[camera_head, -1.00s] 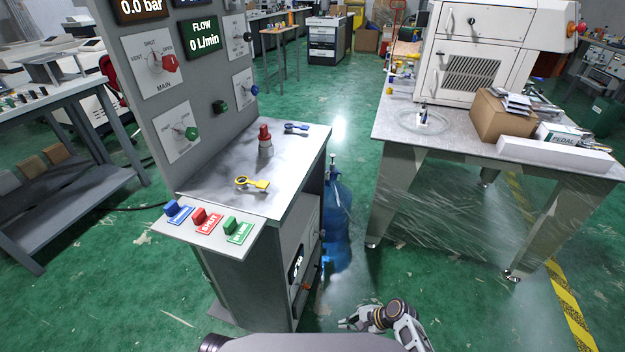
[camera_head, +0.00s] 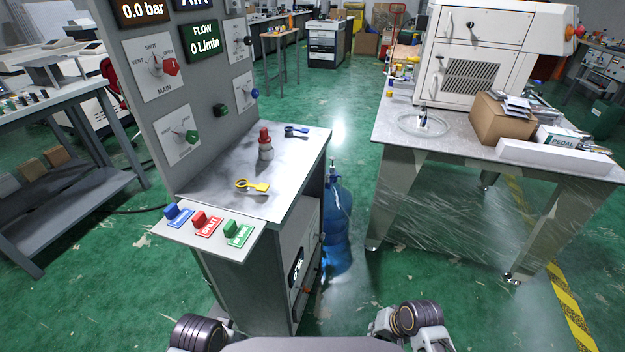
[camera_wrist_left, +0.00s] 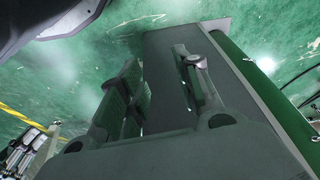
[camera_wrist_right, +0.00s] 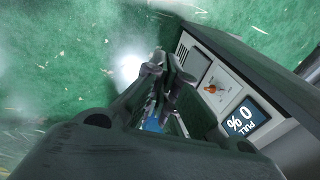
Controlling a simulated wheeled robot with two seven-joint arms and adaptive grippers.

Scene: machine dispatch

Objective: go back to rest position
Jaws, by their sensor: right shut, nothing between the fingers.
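My right gripper (camera_head: 382,322) shows small at the bottom of the head view, low in front of the gap between the console and the table. In the right wrist view its fingers (camera_wrist_right: 166,72) are together with nothing held, beside the console's lower front. My left arm shows at the bottom left of the head view, but its gripper cannot be made out there. In the left wrist view my left gripper (camera_wrist_left: 160,75) has its fingers apart, with a bare grey surface between and beyond them and nothing held.
A metal table (camera_head: 400,130) stands right.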

